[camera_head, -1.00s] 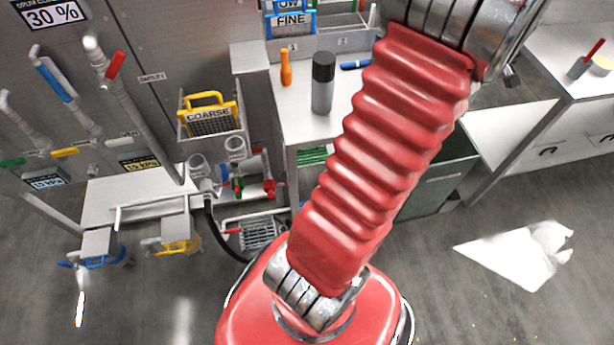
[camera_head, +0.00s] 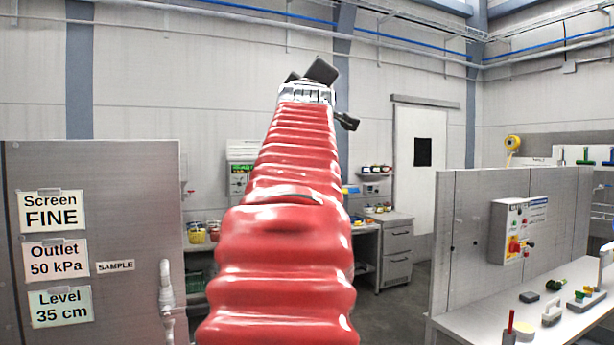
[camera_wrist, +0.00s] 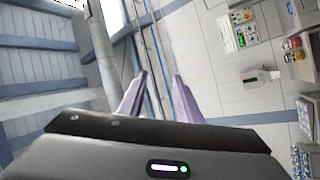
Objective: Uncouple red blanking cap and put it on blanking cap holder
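I cannot make out the red blanking cap or the blanking cap holder in either current view. My gripper (camera_wrist: 158,84) shows in the wrist view with its two pale fingers spread apart and nothing between them. It points at the upper wall and ceiling, and the picture is turned on its side. In the head view my red-sleeved arm stretches up and away through the middle, with dark parts at its end, and hides what lies behind it.
A grey panel (camera_head: 120,170) with Screen, Outlet and Level signs stands at left. A workbench (camera_head: 575,320) with small fittings and a partition (camera_head: 460,240) stand at right. A drawer unit (camera_head: 397,262) and door (camera_head: 420,165) are behind. Some floor shows between.

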